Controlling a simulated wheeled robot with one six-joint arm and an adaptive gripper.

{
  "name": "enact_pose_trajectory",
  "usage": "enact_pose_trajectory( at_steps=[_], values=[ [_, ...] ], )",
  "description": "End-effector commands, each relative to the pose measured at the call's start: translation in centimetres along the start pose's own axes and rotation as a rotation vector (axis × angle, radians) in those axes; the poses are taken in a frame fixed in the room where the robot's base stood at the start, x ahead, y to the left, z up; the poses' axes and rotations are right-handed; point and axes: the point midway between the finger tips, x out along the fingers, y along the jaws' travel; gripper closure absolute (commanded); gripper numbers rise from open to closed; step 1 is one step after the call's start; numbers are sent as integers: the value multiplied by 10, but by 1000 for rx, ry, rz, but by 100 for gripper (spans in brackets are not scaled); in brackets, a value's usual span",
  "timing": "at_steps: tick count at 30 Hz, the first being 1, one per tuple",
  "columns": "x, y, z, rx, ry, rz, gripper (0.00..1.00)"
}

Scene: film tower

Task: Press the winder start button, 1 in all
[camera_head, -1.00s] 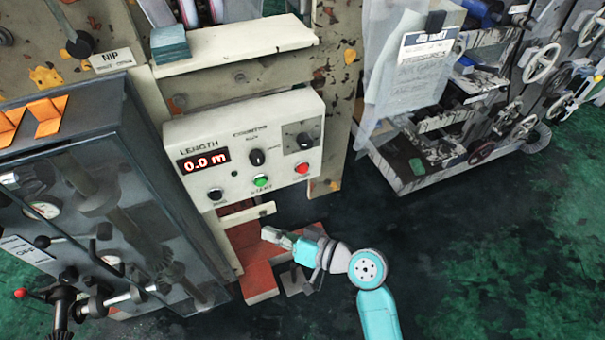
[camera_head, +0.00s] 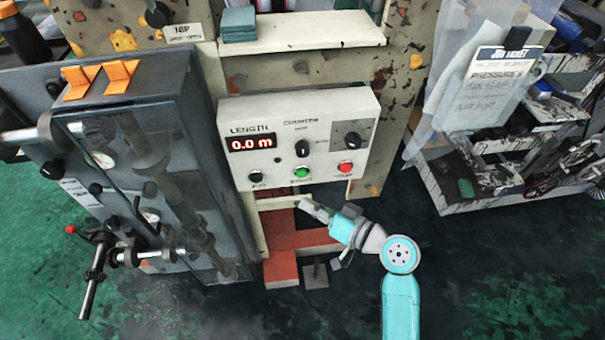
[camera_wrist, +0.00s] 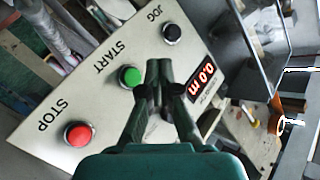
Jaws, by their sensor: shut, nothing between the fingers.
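The winder control panel (camera_head: 270,167) is a cream box with a red "0.0 m" length display (camera_head: 252,143). The green start button (camera_head: 301,173) sits low on its face, between a black jog button (camera_head: 256,177) and a red stop button (camera_head: 345,167). In the wrist view the start button (camera_wrist: 130,76) lies just left of my fingertips, with the red stop button (camera_wrist: 78,133) at lower left and the jog button (camera_wrist: 172,33) above. My gripper (camera_head: 308,206) is shut and empty, in front of and below the panel. Contact with the panel does not show.
A grey cabinet (camera_head: 130,170) with levers and orange clips stands at left. A shelf (camera_head: 300,30) is above the panel. A cart (camera_head: 490,190) with hanging plastic sheets is at right. The dark green floor (camera_head: 480,290) at lower right is clear.

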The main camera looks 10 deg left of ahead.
Motion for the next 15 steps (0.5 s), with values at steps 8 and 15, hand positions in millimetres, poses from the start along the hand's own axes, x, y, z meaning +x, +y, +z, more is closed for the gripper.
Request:
enact_pose_trajectory(
  at_steps=[8, 15],
  values=[
    [24, 18, -18, 0, 0, 1, 100],
    [36, 26, -26, 0, 0, 1, 100]
  ],
)
